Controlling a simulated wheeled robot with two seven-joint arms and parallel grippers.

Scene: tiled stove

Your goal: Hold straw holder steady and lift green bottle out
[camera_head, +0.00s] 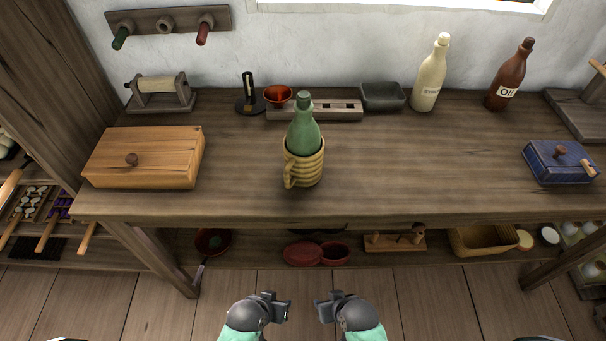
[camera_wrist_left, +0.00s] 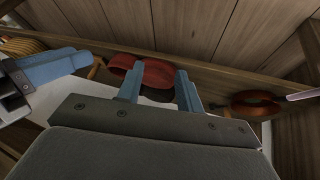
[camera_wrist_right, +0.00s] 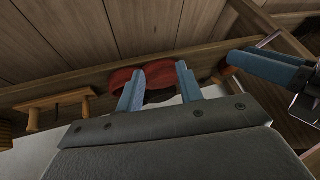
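The green bottle (camera_head: 303,137) stands upright in the woven straw holder (camera_head: 304,168), with its neck and shoulders above the rim and its lower part hidden inside. The holder stands on the middle of the wooden table and has a handle at its front left. My left gripper (camera_head: 286,309) is low in front of the table, apart from the holder; its two blue fingers (camera_wrist_left: 160,88) are spread with nothing between them. My right gripper (camera_head: 322,310) is beside it, also in front of the table; its fingers (camera_wrist_right: 158,88) are spread and empty.
A wooden box (camera_head: 146,157) stands left on the table (camera_head: 420,180), a blue box (camera_head: 560,163) right. Red pots (camera_head: 303,253) sit on the shelf below.

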